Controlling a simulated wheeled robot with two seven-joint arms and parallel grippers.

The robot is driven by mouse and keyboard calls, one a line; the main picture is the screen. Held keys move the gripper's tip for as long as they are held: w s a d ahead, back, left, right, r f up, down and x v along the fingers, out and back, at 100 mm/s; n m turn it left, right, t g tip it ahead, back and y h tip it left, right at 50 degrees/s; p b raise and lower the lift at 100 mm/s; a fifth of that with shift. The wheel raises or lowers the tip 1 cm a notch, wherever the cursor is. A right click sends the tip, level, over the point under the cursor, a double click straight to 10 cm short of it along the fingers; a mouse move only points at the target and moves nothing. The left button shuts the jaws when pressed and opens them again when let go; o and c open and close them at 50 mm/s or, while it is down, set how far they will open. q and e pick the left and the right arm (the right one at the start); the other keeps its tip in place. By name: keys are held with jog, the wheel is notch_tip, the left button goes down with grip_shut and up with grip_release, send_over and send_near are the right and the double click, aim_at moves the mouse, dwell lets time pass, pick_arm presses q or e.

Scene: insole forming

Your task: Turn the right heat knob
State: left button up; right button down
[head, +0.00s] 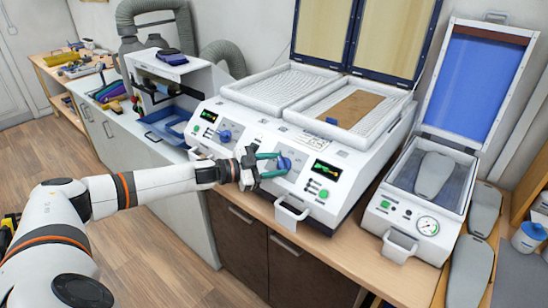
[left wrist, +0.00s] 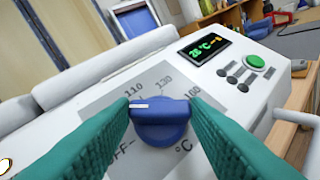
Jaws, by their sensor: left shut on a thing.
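The right heat knob (head: 284,164) is a blue dial on the white front panel of the heating machine. It also shows in the left wrist view (left wrist: 160,132). My left gripper (head: 271,166) has its teal fingers on both ends of the knob's grip bar, shut on it. In the left wrist view the white mark on the knob's left end points left, between OFF and 110 on the printed scale. The fingers hide parts of the scale. The right display (left wrist: 210,46) reads about 26 °C. My right gripper is not in view.
The left heat knob (head: 225,136) is on the same panel. A green button (head: 324,193) sits below the right display. A white handle (head: 291,215) juts out below the panel. A press with a gauge (head: 428,226) and an open blue lid stands at right.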

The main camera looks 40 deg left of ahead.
pick_arm(q)
jog(key=shift+r+m+g+h+p, duration=0.15)
jog(key=shift+m+g+h+p, duration=0.15)
jog(key=shift+m+g+p, duration=0.25)
jog(key=o, duration=1)
jog(key=shift+s+a+b, duration=0.2)
jog(key=shift+a+b, duration=0.05)
jog(key=shift+b, duration=0.05)
jog(key=shift+b+v, duration=2.45)
jog(key=shift+v, duration=3.2)
